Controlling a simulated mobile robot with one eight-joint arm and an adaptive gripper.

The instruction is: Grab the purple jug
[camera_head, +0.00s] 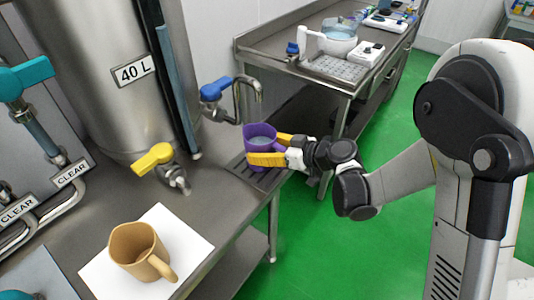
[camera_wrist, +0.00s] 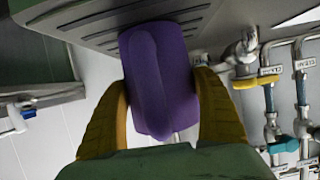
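The purple jug (camera_head: 259,131) stands upright on the counter's slotted drain grate, below the spout of the blue-handled tap. Liquid shows inside it. In the wrist view the purple jug (camera_wrist: 160,80) fills the middle, with its handle ridge facing the camera. My gripper (camera_head: 270,150) has its yellow fingers on both sides of the jug, one in front and one behind. In the wrist view my gripper (camera_wrist: 160,85) has both fingertips against the jug's sides, with no clear gap.
A tan jug (camera_head: 140,250) stands on a white sheet (camera_head: 190,238) at the front. The blue-handled tap (camera_head: 215,89) and its spout (camera_head: 247,82) are close behind the purple jug. A yellow-handled valve (camera_head: 152,158) is to the left. Green floor (camera_head: 310,245) is clear at right.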

